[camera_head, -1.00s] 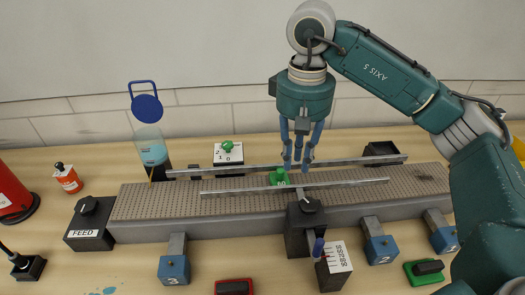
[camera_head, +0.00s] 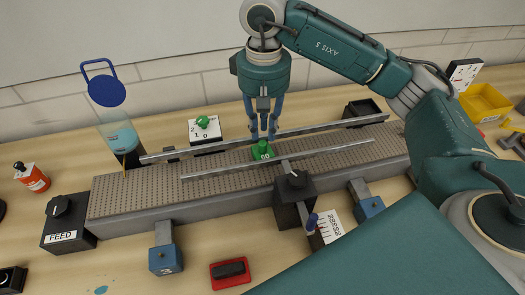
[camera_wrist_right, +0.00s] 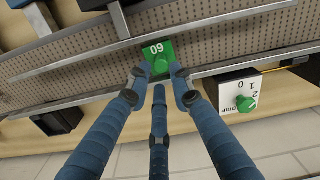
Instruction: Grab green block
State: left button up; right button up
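The green block (camera_head: 262,151) is small, has a knob on top and bears the number 60. It sits on the perforated conveyor belt (camera_head: 130,187), between two metal rails. In the right wrist view the green block (camera_wrist_right: 158,50) lies just past the fingertips. My right gripper (camera_head: 263,138) points down, with its three blue fingers spread and the tips close to the block. In the right wrist view the gripper (camera_wrist_right: 158,78) looks open, with a fingertip at either side of the block; contact cannot be told. My left gripper is out of view.
The metal rails (camera_head: 330,152) run along the belt on both sides of the block. A white box with a green knob (camera_head: 204,123) stands behind the belt. A blue-liquid container (camera_head: 120,138) is at the back left, and a dark post (camera_head: 294,198) stands in front.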

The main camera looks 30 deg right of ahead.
aim_at(263, 143)
notch_tip(263, 143, down, 4)
jog(key=shift+a+r+p, duration=0.1)
jog(key=shift+r+p, duration=0.15)
jog(key=shift+p, duration=0.75)
jog(key=shift+f, duration=0.5)
jog(key=shift+w, duration=0.1)
grip_shut()
